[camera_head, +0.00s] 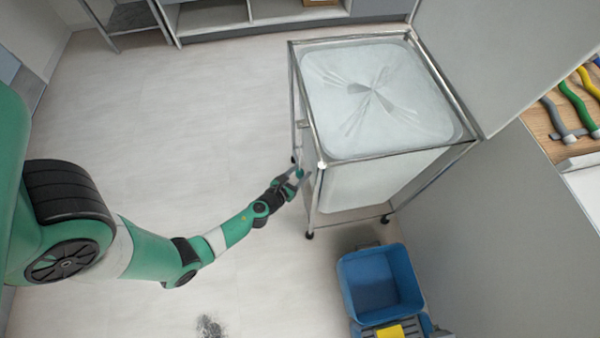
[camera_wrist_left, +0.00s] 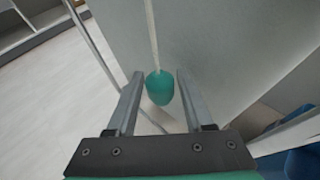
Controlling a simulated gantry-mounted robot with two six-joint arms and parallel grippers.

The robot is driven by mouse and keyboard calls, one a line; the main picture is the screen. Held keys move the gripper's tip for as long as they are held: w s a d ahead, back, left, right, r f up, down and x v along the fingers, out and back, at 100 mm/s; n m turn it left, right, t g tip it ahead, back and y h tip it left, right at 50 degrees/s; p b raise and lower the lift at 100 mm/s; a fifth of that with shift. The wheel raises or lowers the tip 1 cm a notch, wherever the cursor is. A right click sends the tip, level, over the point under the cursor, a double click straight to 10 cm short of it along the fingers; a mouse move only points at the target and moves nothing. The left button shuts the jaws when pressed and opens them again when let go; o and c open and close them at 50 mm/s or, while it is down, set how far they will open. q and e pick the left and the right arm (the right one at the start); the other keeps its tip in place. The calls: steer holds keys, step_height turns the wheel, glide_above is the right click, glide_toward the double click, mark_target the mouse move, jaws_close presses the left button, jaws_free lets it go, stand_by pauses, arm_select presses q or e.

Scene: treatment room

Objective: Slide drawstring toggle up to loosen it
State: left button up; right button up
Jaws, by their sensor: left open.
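The green toggle (camera_wrist_left: 159,88) shows in the left wrist view, threaded on a pale drawstring cord (camera_wrist_left: 152,35) that runs up from it. My left gripper (camera_wrist_left: 159,74) is open, with one finger on each side of the toggle. A small gap shows between the toggle and each finger. In the head view my left gripper (camera_head: 299,180) is at the near left corner of a metal-framed cart (camera_head: 294,75). The cart holds a white bag (camera_head: 385,100), gathered at the middle of its top. My right gripper is not in view.
A blue bucket (camera_head: 352,285) stands on the floor right of my left arm, near the cart. Colored-handled tools (camera_head: 575,105) lie on a wooden surface at the right. A grey wall or panel is right of the cart. The floor at the left is mostly clear.

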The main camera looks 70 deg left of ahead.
arm_select(q)
jaws_close()
stand_by(1.4)
